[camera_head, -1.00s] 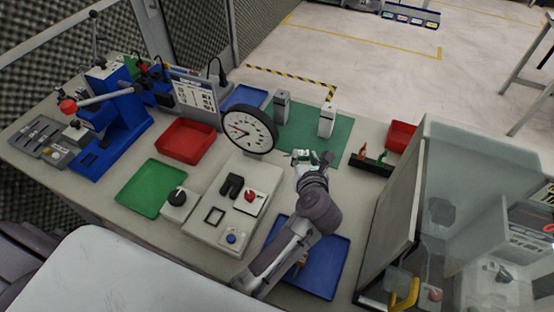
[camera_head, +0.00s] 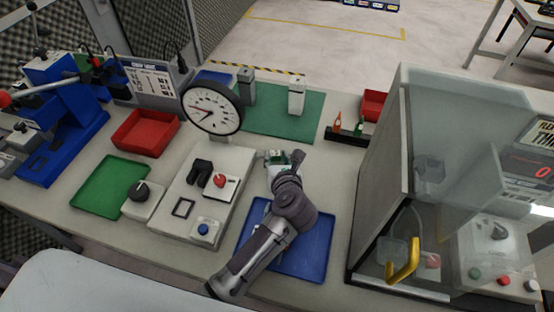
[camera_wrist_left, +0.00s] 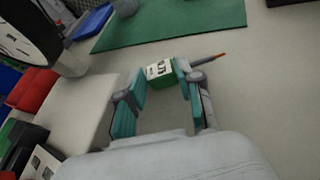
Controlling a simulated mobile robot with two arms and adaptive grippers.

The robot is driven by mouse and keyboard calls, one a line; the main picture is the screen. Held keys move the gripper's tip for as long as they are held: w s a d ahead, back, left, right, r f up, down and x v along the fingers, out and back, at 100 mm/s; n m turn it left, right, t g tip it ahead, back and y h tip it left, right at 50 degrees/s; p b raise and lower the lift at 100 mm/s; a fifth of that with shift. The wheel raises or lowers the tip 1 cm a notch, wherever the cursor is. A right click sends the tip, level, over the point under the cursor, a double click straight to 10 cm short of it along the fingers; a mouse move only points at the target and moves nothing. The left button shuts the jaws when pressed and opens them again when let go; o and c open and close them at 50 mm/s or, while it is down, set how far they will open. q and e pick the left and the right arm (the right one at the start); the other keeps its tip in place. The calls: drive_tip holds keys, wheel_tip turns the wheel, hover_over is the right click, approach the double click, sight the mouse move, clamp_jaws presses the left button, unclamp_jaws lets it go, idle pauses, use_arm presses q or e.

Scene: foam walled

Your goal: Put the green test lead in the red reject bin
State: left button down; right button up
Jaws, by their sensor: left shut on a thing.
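My left gripper (camera_head: 278,158) is just in front of the green mat. It is shut on a small green and white block with dark print, seen between its fingertips in the left wrist view (camera_wrist_left: 160,72). A thin dark rod with an orange tip (camera_wrist_left: 209,58) shows beside the right finger; I cannot tell whether it touches the block. A green test lead (camera_head: 361,124) stands in a black rack (camera_head: 345,136) beside an orange-red one. One red bin (camera_head: 146,133) is at left, another red bin (camera_head: 373,106) at back right; no reject label is legible. My right gripper is out of view.
A round dial gauge (camera_head: 212,108) stands behind a pale switch box (camera_head: 186,207). A blue tray (camera_head: 310,245) lies under my left arm, a green tray (camera_head: 105,187) at left. A clear-sided cabinet (camera_head: 425,160) blocks the right. Grey and white upright devices stand on the green mat (camera_head: 272,120).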

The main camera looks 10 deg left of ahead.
use_arm(q)
drive_tip(key=shift+f, duration=0.1)
drive_tip(key=c, duration=0.7)
unclamp_jaws()
drive_tip(key=shift+c, duration=0.2)
